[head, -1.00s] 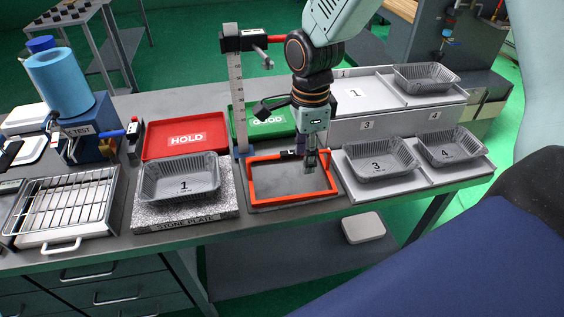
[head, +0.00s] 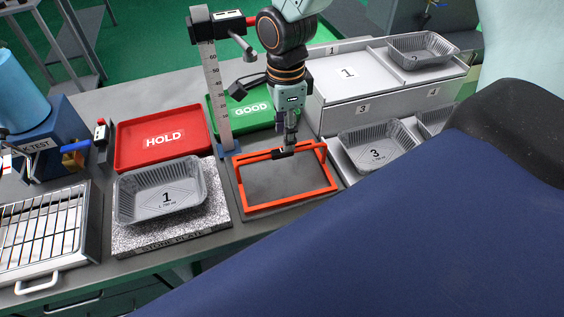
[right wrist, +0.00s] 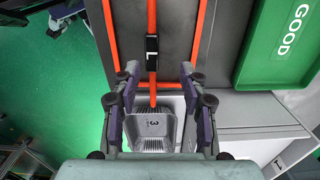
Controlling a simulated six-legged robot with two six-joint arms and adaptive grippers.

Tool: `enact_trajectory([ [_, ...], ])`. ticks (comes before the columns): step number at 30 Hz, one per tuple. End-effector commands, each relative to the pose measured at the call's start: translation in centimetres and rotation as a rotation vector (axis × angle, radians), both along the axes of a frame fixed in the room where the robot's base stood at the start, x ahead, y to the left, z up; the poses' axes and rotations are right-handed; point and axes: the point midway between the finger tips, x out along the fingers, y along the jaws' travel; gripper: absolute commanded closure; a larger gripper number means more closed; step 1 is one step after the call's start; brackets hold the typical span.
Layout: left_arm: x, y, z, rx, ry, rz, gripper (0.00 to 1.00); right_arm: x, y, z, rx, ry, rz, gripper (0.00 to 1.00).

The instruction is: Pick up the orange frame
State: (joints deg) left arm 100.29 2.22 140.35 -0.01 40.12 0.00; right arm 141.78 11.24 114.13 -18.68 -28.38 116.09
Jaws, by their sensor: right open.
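The orange frame (head: 290,201) lies on a dark grey plate on the bench. My right gripper (head: 289,145) points down at the far bar, close to the grip piece. In the right wrist view the right gripper (right wrist: 160,72) is open and empty, one finger each side of the orange bar. I cannot tell whether the fingertips are down to the bar's height. My left gripper is not in view.
A measuring post (head: 212,85) stands behind the frame's left. Foil tray 1 (head: 128,212) sits on a stone plate to the left, foil tray 3 (head: 375,137) to the right. Behind are the red HOLD tray (head: 125,150) and green GOOD tray (head: 222,108).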

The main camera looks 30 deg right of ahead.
Motion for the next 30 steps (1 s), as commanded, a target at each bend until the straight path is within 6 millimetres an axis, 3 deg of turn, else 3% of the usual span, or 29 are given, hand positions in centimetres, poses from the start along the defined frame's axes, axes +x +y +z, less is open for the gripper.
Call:
enact_trajectory([
  [12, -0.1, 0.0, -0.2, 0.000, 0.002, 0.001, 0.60, -0.6, -0.2, -5.5, -0.001, 0.003, 0.001, 0.57],
  [23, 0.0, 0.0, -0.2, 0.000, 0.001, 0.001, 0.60, -0.2, -0.1, -6.3, -0.001, -0.001, 0.003, 0.57],
  [30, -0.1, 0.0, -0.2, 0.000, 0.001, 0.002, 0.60, -0.2, -0.2, -6.3, 0.000, 0.000, 0.002, 0.77],
])
